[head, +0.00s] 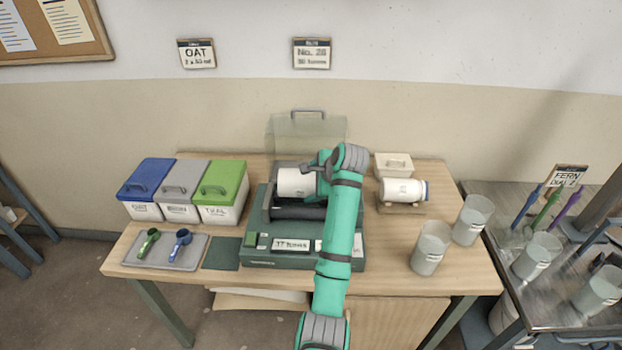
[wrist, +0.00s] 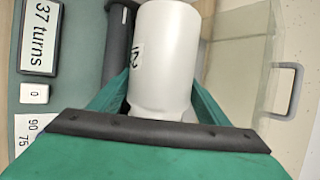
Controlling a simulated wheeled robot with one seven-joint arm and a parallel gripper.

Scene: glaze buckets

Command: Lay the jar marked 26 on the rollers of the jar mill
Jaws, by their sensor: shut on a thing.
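My gripper (head: 316,182) is shut on a white jar (head: 294,183) above the green jar mill (head: 257,250). In the wrist view the jar (wrist: 165,60) sits between the green fingers, with part of a black mark on its side that I cannot read fully. A dark roller (head: 298,212) shows in front of the jar, and another roller (wrist: 118,45) shows beside it in the wrist view. I cannot tell whether the jar touches the rollers. A second white jar (head: 402,190) lies on a wooden cradle (head: 400,209) at the right.
The mill's clear lid (head: 305,132) stands open behind. Its counter (wrist: 38,38) reads 37 turns. Blue, grey and green lidded bins (head: 223,184) and a scoop tray (head: 160,262) are at left. Clear buckets (head: 430,248) stand at right. A wall card (head: 312,53) names a jar number.

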